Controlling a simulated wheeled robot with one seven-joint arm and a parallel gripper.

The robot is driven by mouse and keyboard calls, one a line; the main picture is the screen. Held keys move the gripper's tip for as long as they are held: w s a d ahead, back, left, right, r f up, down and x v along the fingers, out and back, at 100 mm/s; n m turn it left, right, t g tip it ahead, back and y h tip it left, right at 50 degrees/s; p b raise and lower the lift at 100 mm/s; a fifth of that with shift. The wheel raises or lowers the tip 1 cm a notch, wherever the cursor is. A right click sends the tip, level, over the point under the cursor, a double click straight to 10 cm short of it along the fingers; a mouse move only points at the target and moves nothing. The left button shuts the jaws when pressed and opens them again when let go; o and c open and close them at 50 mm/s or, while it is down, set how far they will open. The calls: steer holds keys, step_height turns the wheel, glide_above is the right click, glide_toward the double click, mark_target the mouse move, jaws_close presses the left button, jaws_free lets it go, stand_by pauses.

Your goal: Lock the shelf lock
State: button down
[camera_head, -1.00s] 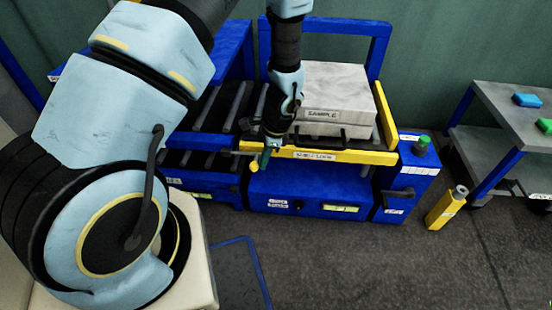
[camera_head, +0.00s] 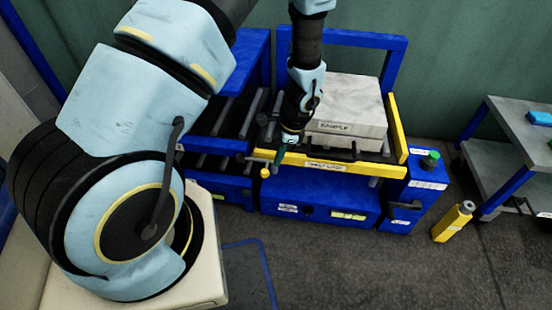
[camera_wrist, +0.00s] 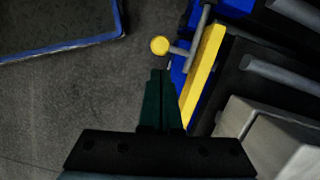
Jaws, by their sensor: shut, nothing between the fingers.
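The shelf lock is a yellow bar (camera_head: 345,167) with a "SHELF LOCK" label, along the front of the press shelf. Its round yellow knob (camera_head: 265,173) sticks out at the bar's left end. My gripper (camera_head: 281,158) points down by that end, just right of the knob. In the wrist view the green fingers (camera_wrist: 160,80) are together and empty. The knob (camera_wrist: 159,45) on its grey rod shows just beyond the fingertips, with a small gap in the picture. The yellow bar (camera_wrist: 203,75) runs right of the fingers. Whether a finger touches the bar, I cannot tell.
A grey sample block (camera_head: 350,95) sits on the shelf behind the bar. Rollers (camera_head: 235,115) lie to the left. A green button (camera_head: 431,158) and a yellow post (camera_head: 453,221) are at the right. Floor in front is open.

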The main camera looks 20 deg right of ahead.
steer(key=p+v, duration=0.3)
steer(key=v, duration=0.1)
steer(key=shift+r, duration=0.35)
steer(key=w+a+r+n+h, duration=0.1)
steer(key=w+a+r+n, duration=0.3)
steer(key=a+r+n, duration=0.7)
steer(key=s+a+r+n+t+h, duration=0.1)
steer(key=s+a+r+n, duration=0.25)
steer(key=a+r, duration=0.3)
steer(key=s+a+r+n+h, duration=0.1)
steer(key=s+a+r+n, duration=0.1)
steer(key=a+r+n, duration=0.45)
step_height(320, 180, up, 21)
steer(key=m+p, duration=0.1)
steer(key=p, duration=1.8)
steer(key=shift+s+d, duration=0.2)
steer(key=shift+d, duration=0.2)
